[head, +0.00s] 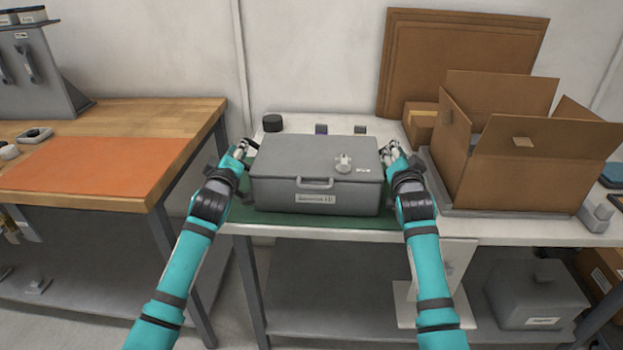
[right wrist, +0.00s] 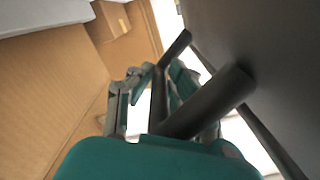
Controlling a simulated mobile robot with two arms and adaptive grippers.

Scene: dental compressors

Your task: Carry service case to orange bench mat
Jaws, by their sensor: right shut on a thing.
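The grey service case (head: 315,165) with a front handle and label sits on the green mat (head: 275,217) on the white-topped bench. The orange bench mat (head: 95,165) lies bare on the wooden bench at left. My right gripper (head: 392,152) is at the case's right side, shut on its dark side handle; in the right wrist view the handle (right wrist: 215,100) runs between the fingers (right wrist: 150,88), with the case wall (right wrist: 265,50) at right. My left gripper (head: 243,149) is at the case's left side; its finger closure is too small to tell.
An open cardboard box (head: 520,165) stands close right of my right gripper. A black round item (head: 272,122) and small blocks stand behind the case. The wooden bench (head: 140,112) is separated by a gap; a grey stand (head: 40,70) and small items occupy its back left.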

